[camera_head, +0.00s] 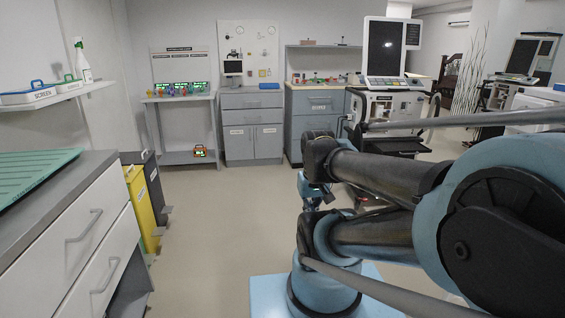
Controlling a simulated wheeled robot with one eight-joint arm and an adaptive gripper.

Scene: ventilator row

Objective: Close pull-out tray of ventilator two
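A ventilator (385,92) with a tall dark screen and a sloped control panel stands right of centre, beyond my arm. A dark shelf or tray (402,144) juts out low on its body; my arm hides part of the lower body. A second ventilator (522,62) stands farther right, its lower part largely hidden. I cannot read which one is number two. My arm fills the right foreground. Its far end hangs down near the picture's middle, where my gripper (312,200) seems to be, small and dark, apart from both ventilators. Its fingers cannot be made out.
Drawers with a green mat (35,172) stand at the left, beside a yellow bin (142,205). A wall shelf (60,96) holds cases and a spray bottle. Grey cabinets (252,125) and a bench (180,98) line the back. The floor (215,225) at centre left is clear.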

